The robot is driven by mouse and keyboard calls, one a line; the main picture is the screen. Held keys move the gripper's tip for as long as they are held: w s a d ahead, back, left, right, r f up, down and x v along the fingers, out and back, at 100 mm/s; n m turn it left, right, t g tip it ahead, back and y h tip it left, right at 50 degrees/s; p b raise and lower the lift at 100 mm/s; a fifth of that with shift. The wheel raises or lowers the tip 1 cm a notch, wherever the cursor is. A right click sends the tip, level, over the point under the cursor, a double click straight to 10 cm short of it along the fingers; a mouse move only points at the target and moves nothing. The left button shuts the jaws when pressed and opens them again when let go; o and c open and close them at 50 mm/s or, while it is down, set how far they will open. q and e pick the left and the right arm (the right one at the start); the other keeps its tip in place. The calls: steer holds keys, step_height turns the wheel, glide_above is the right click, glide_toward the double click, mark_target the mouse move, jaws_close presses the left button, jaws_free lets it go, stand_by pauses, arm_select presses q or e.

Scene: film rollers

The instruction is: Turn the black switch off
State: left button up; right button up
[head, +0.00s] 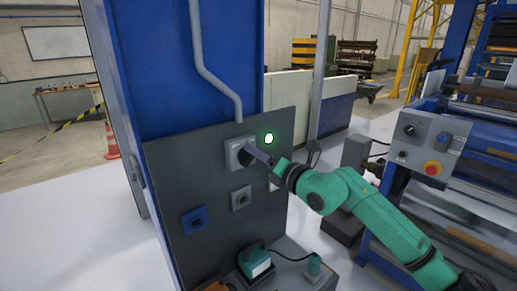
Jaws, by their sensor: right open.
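The black switch (244,156) is a dark rotary knob on a light grey square plate, high on the dark grey panel (165,165). My right gripper (254,152), on the green arm from the right, is at the switch. Its fingers partly hide the knob, and I cannot tell whether they touch it. The gripper is open. The knob's exact angle is too small to read. My left gripper is not in view.
Below the switch are a smaller grey switch (241,198) and a blue socket (194,220). A teal-and-white device (256,264) sits on a ledge under the panel. A control box with a red button (432,168) stands at right. A grey conduit (205,65) runs above.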

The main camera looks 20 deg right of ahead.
jaws_close()
